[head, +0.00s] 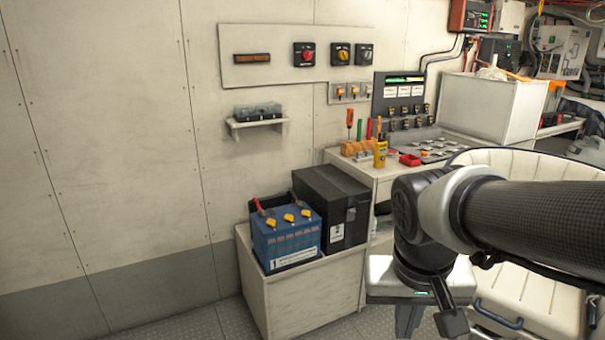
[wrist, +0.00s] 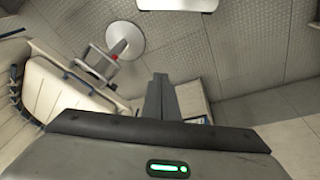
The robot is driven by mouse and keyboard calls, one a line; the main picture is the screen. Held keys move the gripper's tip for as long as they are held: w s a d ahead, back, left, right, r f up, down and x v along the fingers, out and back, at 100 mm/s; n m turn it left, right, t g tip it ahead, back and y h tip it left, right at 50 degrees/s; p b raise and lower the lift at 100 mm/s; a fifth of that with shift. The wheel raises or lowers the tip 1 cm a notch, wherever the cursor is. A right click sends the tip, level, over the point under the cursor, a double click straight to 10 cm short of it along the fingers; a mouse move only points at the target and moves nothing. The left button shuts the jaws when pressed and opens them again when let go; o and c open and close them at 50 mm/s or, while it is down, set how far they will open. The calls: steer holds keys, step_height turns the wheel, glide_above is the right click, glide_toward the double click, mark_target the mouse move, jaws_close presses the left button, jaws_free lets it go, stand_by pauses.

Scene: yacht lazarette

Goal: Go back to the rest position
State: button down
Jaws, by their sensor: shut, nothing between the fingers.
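My arm reaches in from the right of the head view, and my gripper (head: 452,322) hangs low at its end, pointing down near the bottom edge. In the wrist view my gripper (wrist: 160,82) has its two dark fingers together, with nothing between them. The gripper is over open space and touches nothing that I can see. Part of it is hidden or cut small in the head view.
A blue battery (head: 286,239) and a black box (head: 331,206) stand on a white locker (head: 300,300) left of my arm. A workbench (head: 372,168) with tools is behind it. A cream padded seat (head: 525,305) is below my arm. The floor (head: 205,325) at lower left is clear.

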steer(key=s+a+r+t+p, duration=0.1)
steer(key=s+r+p, duration=0.1)
steer(key=r+p, duration=0.7)
steer(key=s+r+n+t+y+p, duration=0.1)
steer(key=s+r+t+p, duration=0.1)
steer(key=r+p, duration=0.8)
step_height(320, 180, up, 5)
steer(key=shift+a+r+p, duration=0.2)
steer(key=shift+a+p, duration=0.1)
steer(key=shift+a, duration=0.05)
